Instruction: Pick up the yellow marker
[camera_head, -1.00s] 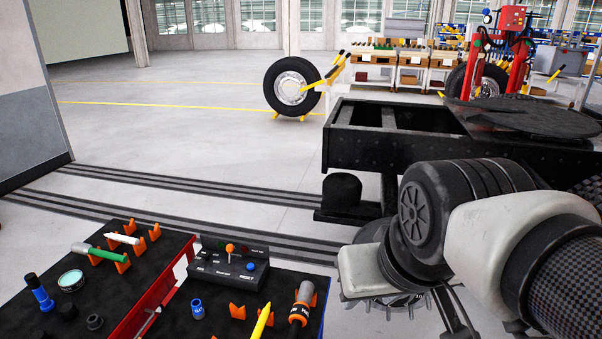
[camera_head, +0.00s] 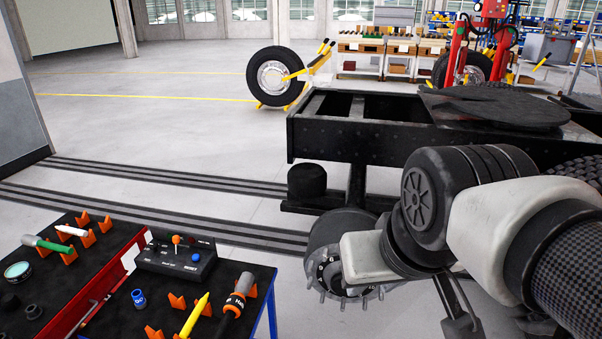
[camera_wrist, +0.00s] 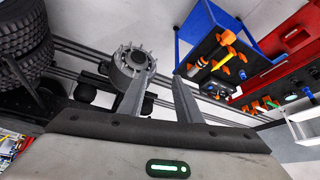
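The yellow marker (camera_head: 196,315) lies tilted in an orange holder on the black top of the tool cart, at the bottom of the head view. An orange-and-black tool (camera_head: 238,296) rests just right of it. My gripper (camera_wrist: 163,78) is open and empty in the wrist view, with a clear gap between its two grey fingers. It is well apart from the cart, which shows at the upper right of the wrist view. In the head view my arm stands to the right of the cart.
A black control box (camera_head: 176,260) and a blue cup-like piece (camera_head: 138,299) share the cart top. A green marker (camera_head: 45,244) lies on the left section. A wheel hub with studs (camera_head: 335,262) and a black truck frame (camera_head: 385,141) stand near my arm. Open floor lies beyond the cart.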

